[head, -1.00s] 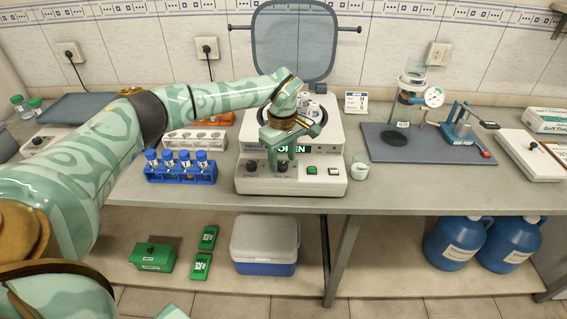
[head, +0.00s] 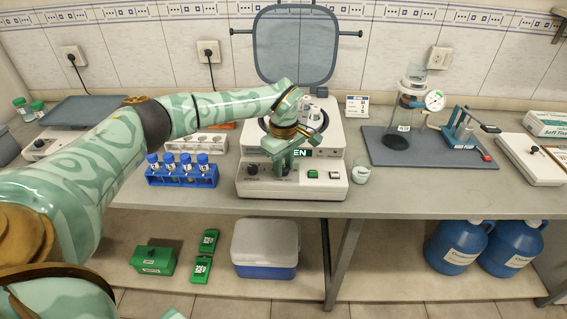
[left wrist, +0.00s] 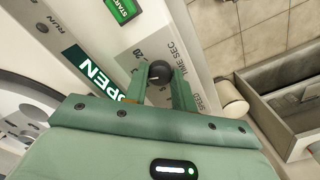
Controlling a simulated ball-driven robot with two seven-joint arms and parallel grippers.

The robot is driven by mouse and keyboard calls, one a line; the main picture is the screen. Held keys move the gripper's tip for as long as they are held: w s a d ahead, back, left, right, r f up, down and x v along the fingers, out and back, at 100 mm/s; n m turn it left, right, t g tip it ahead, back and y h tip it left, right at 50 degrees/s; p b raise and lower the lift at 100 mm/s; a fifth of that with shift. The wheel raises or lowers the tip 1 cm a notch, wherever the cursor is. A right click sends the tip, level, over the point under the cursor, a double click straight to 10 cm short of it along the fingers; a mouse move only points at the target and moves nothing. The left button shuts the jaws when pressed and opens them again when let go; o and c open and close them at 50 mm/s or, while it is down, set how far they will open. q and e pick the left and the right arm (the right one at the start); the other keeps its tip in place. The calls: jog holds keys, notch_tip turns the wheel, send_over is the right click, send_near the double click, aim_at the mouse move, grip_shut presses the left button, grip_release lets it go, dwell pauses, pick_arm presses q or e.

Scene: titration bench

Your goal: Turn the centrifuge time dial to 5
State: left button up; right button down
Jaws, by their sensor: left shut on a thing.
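The centrifuge (head: 238,190) is a white machine on the bench with its lid (head: 292,45) raised. Its green display reads OPEN in the left wrist view (left wrist: 98,82), beside a green START button (left wrist: 122,8). The dark round time dial (left wrist: 160,72), by the TIME SEC marking, has a pale pointer line. My left gripper (left wrist: 161,86) is shut on this dial, one finger on each side. In the head view the gripper (head: 281,164) covers most of the dial. The speed dial (head: 253,170) stands just left of it.
A blue rack (head: 182,177) of blue-capped tubes stands left of the centrifuge. A small white-labelled cup (head: 361,172) is close to its right side. A grey tray (head: 425,146) with a flask is further right. The bench front edge is clear.

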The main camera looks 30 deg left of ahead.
aim_at(284, 168)
pick_arm(q)
jog(key=n+p, duration=0.3)
jog(key=shift+r+n, duration=0.3)
jog(key=n+p, duration=0.3)
jog(key=n, duration=0.1)
jog(key=shift+n, duration=0.3)
jog(key=n+p, duration=0.2)
jog(key=n, duration=0.2)
jog(key=n+p, duration=0.2)
jog(key=n, duration=0.3)
jog(key=shift+f, duration=0.15)
pick_arm(e)
notch_tip(284, 168, up, 10)
jog(key=w, duration=0.2)
jog(key=shift+r+t, duration=0.2)
jog(key=shift+t, duration=0.1)
pick_arm(q)
jog(key=o, duration=1)
jog(key=shift+f, duration=0.1)
notch_tip(284, 168, up, 16)
jog(key=p, duration=0.2)
jog(key=shift+p, duration=0.35)
pick_arm(e)
jog(key=shift+w+r, duration=0.2)
jog(key=shift+r, duration=1.05)
